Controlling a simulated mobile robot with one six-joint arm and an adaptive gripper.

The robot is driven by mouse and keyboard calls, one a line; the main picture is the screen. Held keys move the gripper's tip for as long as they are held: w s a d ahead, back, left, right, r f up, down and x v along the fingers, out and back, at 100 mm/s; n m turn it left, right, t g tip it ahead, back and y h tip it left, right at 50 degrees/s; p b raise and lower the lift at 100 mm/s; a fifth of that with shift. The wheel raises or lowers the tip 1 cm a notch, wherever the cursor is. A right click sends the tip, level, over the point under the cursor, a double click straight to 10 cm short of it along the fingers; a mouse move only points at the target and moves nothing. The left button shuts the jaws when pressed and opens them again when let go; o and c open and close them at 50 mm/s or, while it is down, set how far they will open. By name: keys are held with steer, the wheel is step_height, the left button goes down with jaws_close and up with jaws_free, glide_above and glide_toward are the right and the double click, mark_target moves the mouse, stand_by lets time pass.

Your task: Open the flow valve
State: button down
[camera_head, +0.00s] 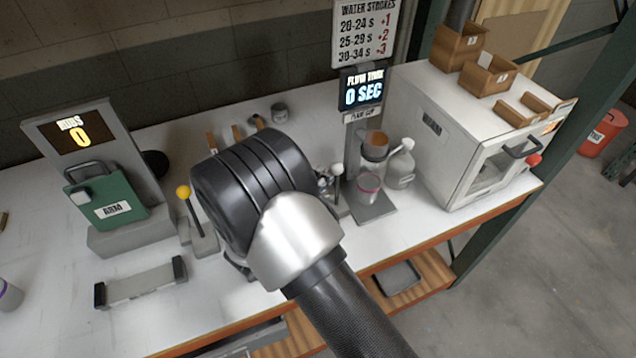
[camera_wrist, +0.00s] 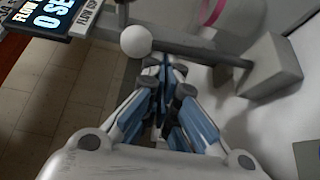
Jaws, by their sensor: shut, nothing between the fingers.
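The flow valve appears to be the lever with a white ball knob (camera_head: 337,169) beside the flow cup stand. In the wrist view the white knob (camera_wrist: 136,41) is just up and left of my fingertips. My gripper (camera_wrist: 170,75) is shut and empty. Whether it touches the lever is unclear. In the head view, my arm hides most of the gripper. The flow cup (camera_head: 375,142) stands above a clear cup with a pink rim (camera_head: 368,188). The flow time display (camera_head: 363,93) reads 0 SEC.
A yellow-knobbed lever (camera_head: 184,193) and a green unit (camera_head: 105,204) with a display reading 0 stand at left. A grey jug (camera_head: 401,168) and a white cabinet (camera_head: 455,135) stand right of the flow cup.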

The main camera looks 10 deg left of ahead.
steer(key=shift+s+d+f+b, duration=0.1)
steer(key=shift+s+d+b, duration=0.55)
steer(key=shift+s+b, duration=0.35)
steer(key=shift+s+d+b, duration=0.65)
steer(key=shift+s+b, duration=0.3)
steer(key=shift+s, duration=0.05)
steer(key=shift+s+d, duration=0.1)
